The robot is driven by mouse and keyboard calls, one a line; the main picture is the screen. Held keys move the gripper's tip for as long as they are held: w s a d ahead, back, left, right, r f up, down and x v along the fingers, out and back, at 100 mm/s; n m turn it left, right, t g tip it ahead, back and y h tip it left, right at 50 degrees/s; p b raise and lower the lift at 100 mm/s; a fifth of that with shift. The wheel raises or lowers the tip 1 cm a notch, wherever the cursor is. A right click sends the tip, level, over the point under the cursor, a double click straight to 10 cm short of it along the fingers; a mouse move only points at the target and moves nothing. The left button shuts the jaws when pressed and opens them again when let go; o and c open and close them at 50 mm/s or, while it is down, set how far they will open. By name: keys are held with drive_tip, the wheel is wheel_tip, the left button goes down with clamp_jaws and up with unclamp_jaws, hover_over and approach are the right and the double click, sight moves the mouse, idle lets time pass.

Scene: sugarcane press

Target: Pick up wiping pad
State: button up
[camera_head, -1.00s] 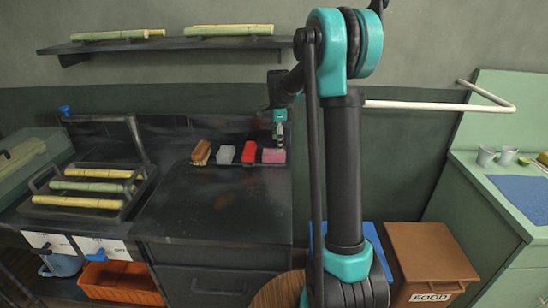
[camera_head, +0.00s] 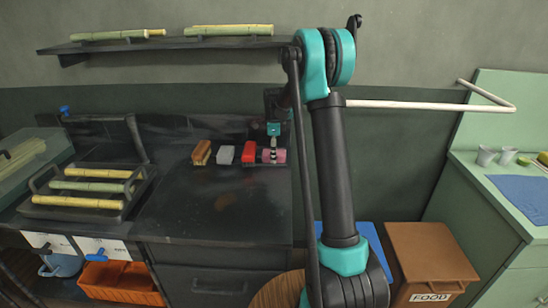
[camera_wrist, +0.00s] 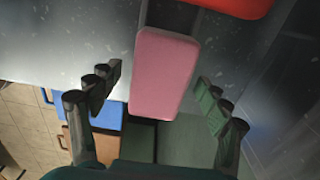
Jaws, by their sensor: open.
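A pink block (camera_head: 281,156), which looks like the wiping pad, lies at the right end of a row of cleaning items on the dark counter. My gripper (camera_head: 273,155) is right at it and partly covers it. In the wrist view the pink block (camera_wrist: 163,72) lies between the two open fingers of my gripper (camera_wrist: 160,80). There is a gap on both sides, so neither finger appears to touch it.
A red item (camera_head: 251,152), a pale grey block (camera_head: 226,155) and a brown brush (camera_head: 201,152) sit left of the pink block. A tray (camera_head: 70,212) with cane stalks stands on the left. The counter's front area (camera_head: 215,215) is clear.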

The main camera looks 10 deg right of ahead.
drive_tip(key=shift+f, duration=0.15)
drive_tip(key=shift+c, duration=0.2)
drive_tip(key=c, duration=1.3)
drive_tip(key=shift+s+r, duration=0.2)
drive_tip(key=shift+r, duration=0.55)
wheel_tip(320, 180, up, 6)
drive_tip(key=s+a, duration=0.2)
drive_tip(key=s, duration=0.7)
drive_tip(key=s+a, duration=0.2)
drive_tip(key=s, duration=0.8)
drive_tip(key=shift+s+f, duration=0.15)
drive_tip(key=shift+f, duration=0.05)
drive_tip(key=o, duration=0.5)
drive_tip(key=shift+d, duration=0.1)
drive_tip(key=shift+c, duration=1.4)
